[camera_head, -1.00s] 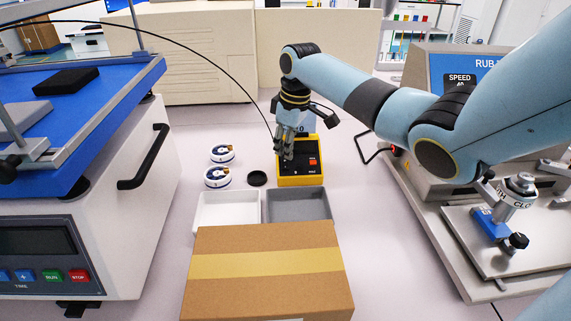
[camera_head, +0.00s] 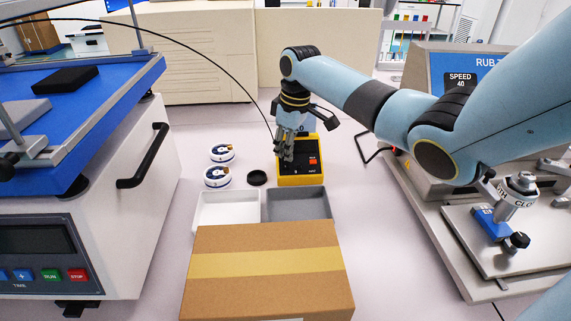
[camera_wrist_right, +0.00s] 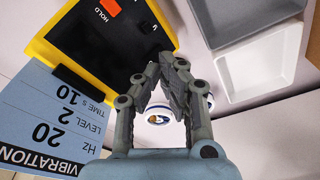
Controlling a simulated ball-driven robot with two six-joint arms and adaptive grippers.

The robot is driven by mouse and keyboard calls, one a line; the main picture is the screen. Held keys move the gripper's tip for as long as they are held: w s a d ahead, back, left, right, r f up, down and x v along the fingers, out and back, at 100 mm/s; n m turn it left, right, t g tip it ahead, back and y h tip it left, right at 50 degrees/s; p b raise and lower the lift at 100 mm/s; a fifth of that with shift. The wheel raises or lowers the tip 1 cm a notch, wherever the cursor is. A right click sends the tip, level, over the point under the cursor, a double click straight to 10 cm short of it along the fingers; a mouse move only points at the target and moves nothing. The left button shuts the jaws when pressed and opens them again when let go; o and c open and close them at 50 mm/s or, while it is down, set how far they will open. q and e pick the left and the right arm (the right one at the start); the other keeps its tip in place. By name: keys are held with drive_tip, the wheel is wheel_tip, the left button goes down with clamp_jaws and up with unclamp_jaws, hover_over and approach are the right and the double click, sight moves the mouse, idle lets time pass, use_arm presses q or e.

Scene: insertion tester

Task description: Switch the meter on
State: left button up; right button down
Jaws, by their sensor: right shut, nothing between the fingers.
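The meter (camera_head: 301,180) is a yellow-edged box with a black face and a red-orange button, standing on the bench in the head view. In the right wrist view the meter (camera_wrist_right: 95,60) fills the upper left, with an orange button marked HOLD. My right gripper (camera_head: 287,158) is shut and empty, pointing down over the left part of the meter's face. In the wrist view the closed fingertips (camera_wrist_right: 165,65) are at the meter's edge near a small white mark. I cannot tell whether they touch the face. My left gripper does not show.
A white tray (camera_head: 228,219) and a grey tray (camera_head: 328,208) stand in front of the meter, behind a cardboard box (camera_head: 268,300). Two white round tins (camera_head: 217,178) and a black disc (camera_head: 257,178) lie left of it. A blue card (camera_wrist_right: 40,120) with vibration settings adjoins the meter.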

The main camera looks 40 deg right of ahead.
sight(286, 165)
drive_tip(key=shift+f+b, duration=0.65)
drive_tip(key=shift+f, duration=0.7)
idle(0.4)
wheel_tip(286, 165, up, 7)
drive_tip(key=p, duration=0.8)
drive_tip(key=shift+r, duration=0.15)
idle(0.3)
